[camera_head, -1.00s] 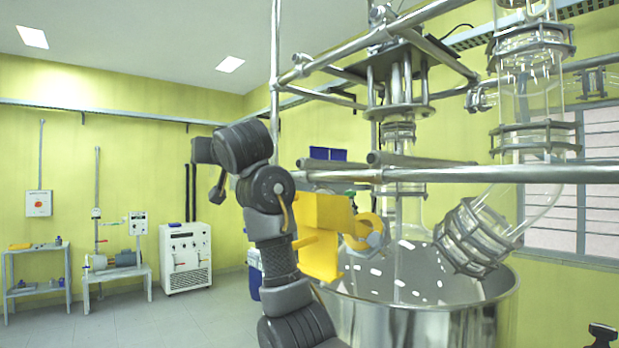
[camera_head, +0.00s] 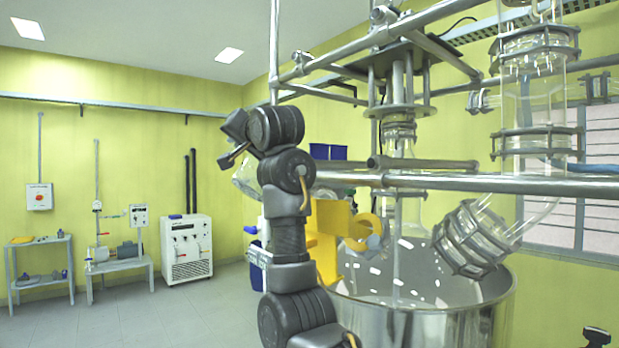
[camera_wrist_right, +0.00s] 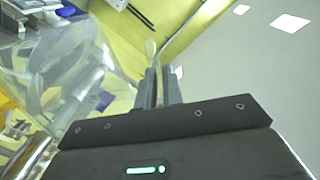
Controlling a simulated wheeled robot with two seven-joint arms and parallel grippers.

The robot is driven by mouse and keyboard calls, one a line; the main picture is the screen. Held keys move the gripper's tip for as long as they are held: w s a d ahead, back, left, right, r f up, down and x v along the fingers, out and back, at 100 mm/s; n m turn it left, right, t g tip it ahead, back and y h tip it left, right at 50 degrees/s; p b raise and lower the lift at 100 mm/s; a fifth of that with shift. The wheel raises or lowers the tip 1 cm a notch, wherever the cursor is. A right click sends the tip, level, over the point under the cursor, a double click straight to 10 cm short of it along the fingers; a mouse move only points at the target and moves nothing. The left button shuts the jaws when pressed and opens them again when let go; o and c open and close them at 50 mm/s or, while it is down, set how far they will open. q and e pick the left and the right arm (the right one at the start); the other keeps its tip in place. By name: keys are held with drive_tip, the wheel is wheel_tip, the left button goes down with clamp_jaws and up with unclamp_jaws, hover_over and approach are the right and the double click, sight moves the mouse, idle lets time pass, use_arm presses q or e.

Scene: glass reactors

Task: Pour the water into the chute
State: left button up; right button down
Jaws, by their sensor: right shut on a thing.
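A clear glass vessel (camera_head: 246,178) shows left of my dark right arm in the head view, partly hidden behind it. In the right wrist view the vessel (camera_wrist_right: 55,75) fills the left side, beside the fingers. My right gripper (camera_wrist_right: 158,75) is shut on it; the exact contact is hard to see. I cannot make out the water in the clear glass. The yellow chute (camera_head: 328,238) stands just right of my right arm, partly covered by it, at the left rim of the steel vat. My left gripper is not in view.
The large steel vat (camera_head: 425,325) stands at right. Metal rails (camera_head: 480,182) and glass reactor pipes (camera_head: 470,238) cross above it. A white cabinet (camera_head: 186,248) and small benches (camera_head: 118,265) stand by the left wall. The floor at left is clear.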

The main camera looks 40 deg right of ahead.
drive_tip(key=shift+s+d+r+m+p, duration=0.1)
drive_tip(key=shift+d+r+m+p, duration=0.9)
drive_tip(key=shift+m, duration=0.6)
drive_tip(key=shift+d+r+m+p, duration=0.8)
drive_tip(key=shift+d+r+p, duration=0.15)
drive_tip(key=shift+r, duration=0.15)
drive_tip(key=shift+s+d+r, duration=0.1)
drive_tip(key=shift+d+r, duration=0.05)
drive_tip(key=shift+d, duration=0.3)
drive_tip(key=shift+d+r+m, duration=0.15)
drive_tip(key=shift+d+m, duration=0.15)
drive_tip(key=shift+d, duration=0.25)
drive_tip(key=shift+p, duration=0.3)
drive_tip(key=shift+s+d+r+m+p, duration=0.1)
drive_tip(key=shift+d+r+m+p, duration=0.5)
drive_tip(key=shift+d+p, duration=0.1)
drive_tip(key=shift+d+r+m+p, duration=0.15)
drive_tip(key=shift+d+r+p, duration=0.05)
drive_tip(key=shift+d, duration=0.2)
drive_tip(key=shift+d+r+m+p, duration=0.15)
drive_tip(key=shift+d+p, duration=0.05)
drive_tip(key=shift+d, duration=0.2)
idle(0.5)
drive_tip(key=shift+d+r+m+p, duration=0.35)
drive_tip(key=shift+r+m+p, duration=0.05)
drive_tip(key=shift+m+p, duration=0.15)
idle(0.6)
